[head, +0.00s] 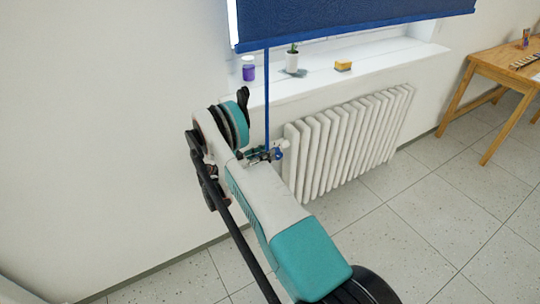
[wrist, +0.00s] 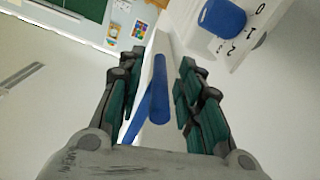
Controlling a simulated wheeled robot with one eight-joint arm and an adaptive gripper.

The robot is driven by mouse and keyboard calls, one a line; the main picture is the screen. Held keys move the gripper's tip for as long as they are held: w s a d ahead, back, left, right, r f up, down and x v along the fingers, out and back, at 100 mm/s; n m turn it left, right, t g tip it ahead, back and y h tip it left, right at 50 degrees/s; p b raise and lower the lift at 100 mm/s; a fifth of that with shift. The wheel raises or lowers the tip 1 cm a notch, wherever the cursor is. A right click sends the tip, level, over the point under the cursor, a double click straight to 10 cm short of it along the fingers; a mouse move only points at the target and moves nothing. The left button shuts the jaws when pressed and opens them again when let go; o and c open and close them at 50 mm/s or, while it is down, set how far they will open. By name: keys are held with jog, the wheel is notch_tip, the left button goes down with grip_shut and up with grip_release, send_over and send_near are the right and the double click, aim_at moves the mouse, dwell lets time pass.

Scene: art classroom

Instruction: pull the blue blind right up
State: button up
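The blue blind (head: 340,16) hangs at the top of the head view, its lower edge above the window sill. A thin blue pull (head: 267,95) runs straight down from near its left corner to my gripper (head: 264,155), which is small and partly hidden by my arm there. In the wrist view a blue bar (wrist: 160,85) stands between the two fingers of my gripper (wrist: 158,90), with gaps visible on both sides. The fingers are apart. A slanting blue strip (wrist: 131,125) shows lower left of the bar; I cannot tell whether they join.
A white radiator (head: 350,140) is right of my gripper. A blue knob (wrist: 222,17) beside the numbers 0, 1, 2 shows close by in the wrist view. The sill holds a purple jar (head: 248,72), a potted plant (head: 292,62) and a yellow block (head: 343,65). A wooden table (head: 490,66) stands right.

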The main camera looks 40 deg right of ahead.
jog(key=shift+x, duration=1.2)
